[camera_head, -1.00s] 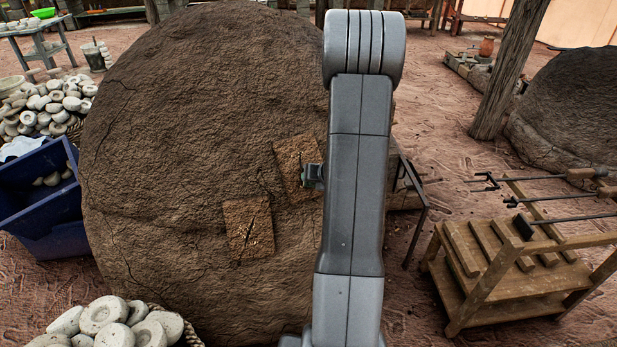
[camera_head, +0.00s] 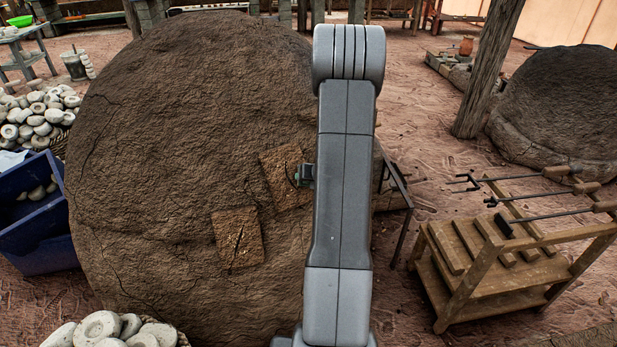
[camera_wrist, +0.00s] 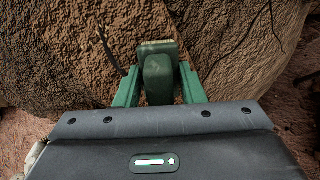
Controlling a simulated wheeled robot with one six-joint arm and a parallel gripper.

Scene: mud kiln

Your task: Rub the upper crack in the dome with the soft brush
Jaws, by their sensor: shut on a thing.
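The large brown mud dome (camera_head: 180,120) fills the left and middle of the head view. Two lighter rough patches mark its face: the upper patch (camera_head: 280,178) and the lower patch (camera_head: 238,240) with a dark crack. My arm stands in front of the upper patch's right side, and only a bit of my gripper (camera_head: 305,174) shows there. In the wrist view my gripper (camera_wrist: 158,72) has its green fingers shut on the green soft brush (camera_wrist: 158,88). The brush's pale tip (camera_wrist: 157,44) points at the dome; contact cannot be told. Dark cracks run left (camera_wrist: 110,50) and right of it.
A tool rack (camera_head: 510,255) with long-handled irons stands at right, below a wooden post (camera_head: 487,75) and a second dome (camera_head: 565,105). At left are a blue bin (camera_head: 35,225) and heaped pale round pieces (camera_head: 40,118). Another basket of them (camera_head: 115,330) sits front left.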

